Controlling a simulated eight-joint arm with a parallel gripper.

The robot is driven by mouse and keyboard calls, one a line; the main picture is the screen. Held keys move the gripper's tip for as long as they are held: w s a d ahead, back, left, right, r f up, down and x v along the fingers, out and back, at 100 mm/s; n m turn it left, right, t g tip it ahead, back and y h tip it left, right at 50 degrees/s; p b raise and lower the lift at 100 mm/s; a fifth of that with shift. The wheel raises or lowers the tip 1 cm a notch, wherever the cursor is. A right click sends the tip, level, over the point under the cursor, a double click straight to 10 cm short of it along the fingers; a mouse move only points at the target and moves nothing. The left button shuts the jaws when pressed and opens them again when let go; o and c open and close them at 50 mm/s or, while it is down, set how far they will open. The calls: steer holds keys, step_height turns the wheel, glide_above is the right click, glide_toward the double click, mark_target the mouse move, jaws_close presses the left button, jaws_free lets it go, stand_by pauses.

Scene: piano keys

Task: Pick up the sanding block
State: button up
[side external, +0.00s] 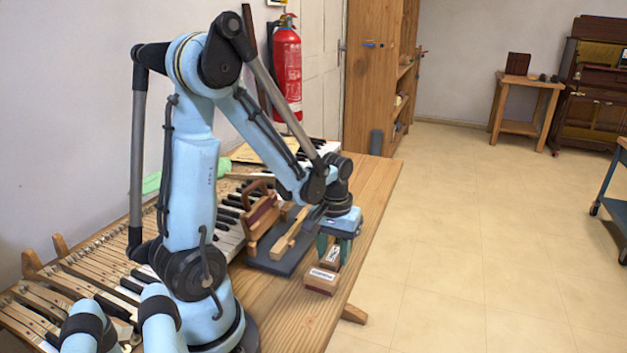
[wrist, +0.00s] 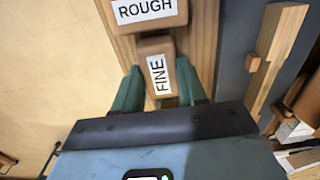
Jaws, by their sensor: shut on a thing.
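Two wooden sanding blocks with white labels are near the table's right edge. In the wrist view, the block labelled FINE (wrist: 157,62) is between the green fingers of my gripper (wrist: 158,76), which is shut on it. The block labelled ROUGH (wrist: 146,14) lies just beyond it, close or touching. In the side view, my gripper (side external: 335,248) points down over the FINE block (side external: 330,259), whose upper part the fingers partly cover. The ROUGH block (side external: 321,281) is in front of it. I cannot tell whether the FINE block is clear of the table.
A dark mat (side external: 273,262) with a wooden piece (side external: 290,236) lies left of the blocks. A wooden-handled tool (side external: 262,215) stands behind that, beside the piano keys (side external: 228,238). The wooden table (side external: 375,190) has bare room toward its far right corner; its right edge is close.

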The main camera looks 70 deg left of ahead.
mark_target(333, 254)
steer(key=shift+r, duration=0.5)
step_height(333, 254, up, 3)
steer(key=s+d+r, duration=0.1)
steer(key=d+r, duration=0.5)
steer(key=d, duration=0.5)
steer(key=shift+d+r, duration=0.35)
steer(key=shift+r, duration=0.05)
steer(key=shift+s, duration=0.1)
